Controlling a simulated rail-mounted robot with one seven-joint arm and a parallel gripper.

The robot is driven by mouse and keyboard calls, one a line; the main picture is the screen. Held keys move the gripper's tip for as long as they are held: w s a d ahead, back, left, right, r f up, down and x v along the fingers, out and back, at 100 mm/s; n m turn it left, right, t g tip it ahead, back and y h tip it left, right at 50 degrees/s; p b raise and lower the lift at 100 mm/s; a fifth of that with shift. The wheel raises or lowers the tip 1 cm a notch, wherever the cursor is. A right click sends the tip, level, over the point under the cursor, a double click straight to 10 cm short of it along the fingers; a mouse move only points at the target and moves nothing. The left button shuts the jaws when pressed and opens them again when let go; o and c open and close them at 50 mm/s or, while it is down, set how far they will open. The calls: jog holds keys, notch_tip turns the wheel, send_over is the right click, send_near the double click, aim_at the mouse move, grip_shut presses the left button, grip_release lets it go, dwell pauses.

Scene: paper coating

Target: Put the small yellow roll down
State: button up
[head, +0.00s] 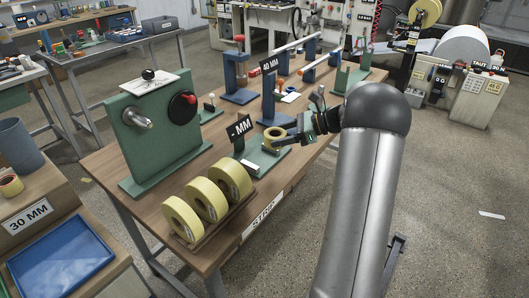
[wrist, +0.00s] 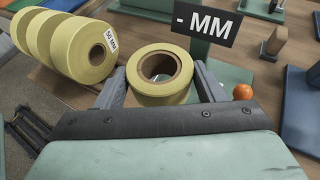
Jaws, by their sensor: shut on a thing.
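The small yellow roll (wrist: 160,88) sits between the two fingers of my gripper (wrist: 160,97) in the wrist view, its open core facing up. In the head view, the small yellow roll (head: 275,135) is at the end of my gripper (head: 285,139), over or on the green stand (head: 268,160) with the "- MM" sign (head: 239,127). My gripper is shut on the roll. I cannot tell whether the roll's underside touches the green plate.
Several larger yellow rolls (head: 182,218) stand upright in a rack at the table's front; one is labelled 50 MM. A green fixture (head: 150,125) with a red knob stands to the left. An orange ball (wrist: 242,92) is right of my gripper. A blue tray (head: 62,262) is at lower left.

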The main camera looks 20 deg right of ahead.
send_over(266, 160)
jog(key=f, duration=0.6)
jog(key=shift+s+d, duration=0.15)
jog(key=shift+s, duration=0.05)
jog(key=shift+w+f+p, duration=0.15)
jog(key=shift+f, duration=0.7)
jog(key=shift+w+f+p, duration=0.1)
jog(key=shift+f+p, duration=0.05)
jog(key=shift+f, duration=0.7)
jog(key=shift+f, duration=0.1)
jog(key=shift+f, duration=0.15)
jog(key=o, duration=0.7)
jog(key=shift+r, duration=0.35)
jog(key=b+v, duration=0.1)
jog(key=v, duration=1.1)
